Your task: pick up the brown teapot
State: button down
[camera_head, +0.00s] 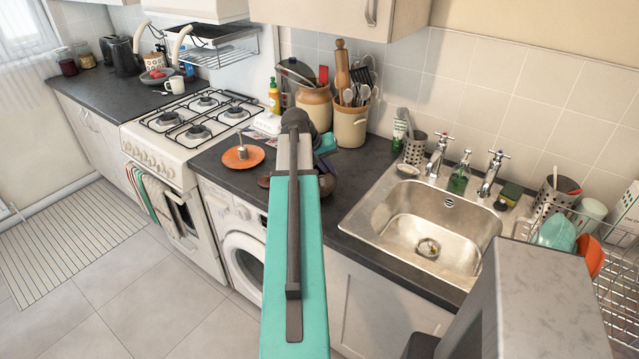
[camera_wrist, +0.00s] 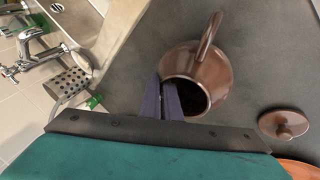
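The fingers look shut on the rim. The teapot shows no clear lift off the counter. Its brown lid (camera_wrist: 283,124) lies apart on the counter.
An orange plate (camera_head: 243,157) with an upright holder lies left of my arm. Utensil crocks (camera_head: 351,122) stand against the wall behind. The steel sink (camera_head: 424,222) with taps is to the right. A white gas cooker (camera_head: 189,125) stands to the left.

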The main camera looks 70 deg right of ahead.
jog(key=shift+r, duration=0.4)
dwell(0.4)
jog(key=shift+d+r+b, duration=0.1)
jog(key=shift+r+b, duration=0.7)
jog(key=shift+r, duration=0.5)
jog(key=w+a+r+b, duration=0.1)
jog(key=w+a+b, duration=0.1)
jog(key=a, duration=1.3)
jog(key=shift+a+r+b, duration=0.3)
jog(key=shift+a+b, duration=0.1)
jog(key=shift+b, duration=0.5)
jog(key=shift+a, duration=0.1)
jog(key=shift+w, duration=0.1)
